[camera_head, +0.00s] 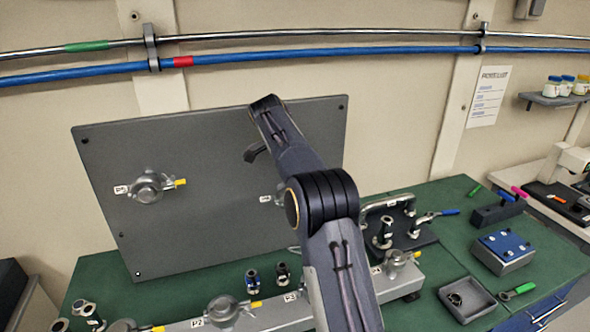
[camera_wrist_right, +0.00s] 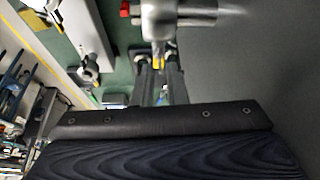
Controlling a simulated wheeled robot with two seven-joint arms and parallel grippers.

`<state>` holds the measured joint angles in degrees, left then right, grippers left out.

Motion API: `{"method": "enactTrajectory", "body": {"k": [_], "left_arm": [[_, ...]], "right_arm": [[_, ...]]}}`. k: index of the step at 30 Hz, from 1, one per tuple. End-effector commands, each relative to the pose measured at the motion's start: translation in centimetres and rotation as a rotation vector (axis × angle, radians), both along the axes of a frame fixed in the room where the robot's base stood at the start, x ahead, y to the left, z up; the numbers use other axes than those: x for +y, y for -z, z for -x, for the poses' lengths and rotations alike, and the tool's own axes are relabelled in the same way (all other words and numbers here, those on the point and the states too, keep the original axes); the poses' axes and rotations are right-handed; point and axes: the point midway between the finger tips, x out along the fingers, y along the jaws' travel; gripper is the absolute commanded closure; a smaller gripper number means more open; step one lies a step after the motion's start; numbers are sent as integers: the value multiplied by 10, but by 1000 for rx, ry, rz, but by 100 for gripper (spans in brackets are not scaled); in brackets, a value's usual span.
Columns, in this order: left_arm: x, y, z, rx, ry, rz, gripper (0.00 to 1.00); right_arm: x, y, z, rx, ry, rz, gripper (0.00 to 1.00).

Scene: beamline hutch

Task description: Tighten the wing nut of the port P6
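The port labelled P6 (camera_head: 278,199) is on the upright grey panel (camera_head: 220,230), mostly hidden behind my right arm; its label is hard to read. In the right wrist view, a metal clamp (camera_wrist_right: 175,18) shows at the top with a yellow-tipped wing nut (camera_wrist_right: 158,63) pointing towards my right gripper (camera_wrist_right: 160,75). The two fingers stand on either side of the yellow tip with a narrow gap. Whether they press on it I cannot tell. In the head view, the right fingertips are hidden by the arm. My left gripper is out of view.
Port P5 (camera_head: 150,187) with a yellow-tipped nut is left on the panel. Ports P2 (camera_head: 222,311) and P4 (camera_head: 396,258) sit on the front rail. A grey tray (camera_head: 480,312) and a blue-topped block (camera_head: 505,246) stand right on the green bench (camera_head: 440,200).

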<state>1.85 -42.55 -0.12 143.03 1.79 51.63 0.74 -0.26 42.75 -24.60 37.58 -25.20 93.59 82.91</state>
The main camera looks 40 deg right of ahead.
Motion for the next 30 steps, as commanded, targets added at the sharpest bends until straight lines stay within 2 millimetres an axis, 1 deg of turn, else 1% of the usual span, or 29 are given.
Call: {"method": "enactTrajectory", "body": {"k": [2,6,12,17,23,24,26,29,30], "left_arm": [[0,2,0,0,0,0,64],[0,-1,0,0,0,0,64],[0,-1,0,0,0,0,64],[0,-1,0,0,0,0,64],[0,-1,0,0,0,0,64],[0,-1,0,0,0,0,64],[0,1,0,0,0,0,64],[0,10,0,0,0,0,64],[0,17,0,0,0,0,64]], "right_arm": [[7,-13,-2,-4,-3,1,87],[16,-39,-4,-6,-1,1,87],[22,-55,-5,-3,0,1,87],[24,-59,-5,-1,0,0,87],[24,-59,-5,-1,0,0,87],[23,-59,-5,-1,0,-1,92],[22,-58,-4,-6,0,-4,100],[14,-55,2,-39,2,-20,100],[8,-53,7,-65,2,-33,100]]}}
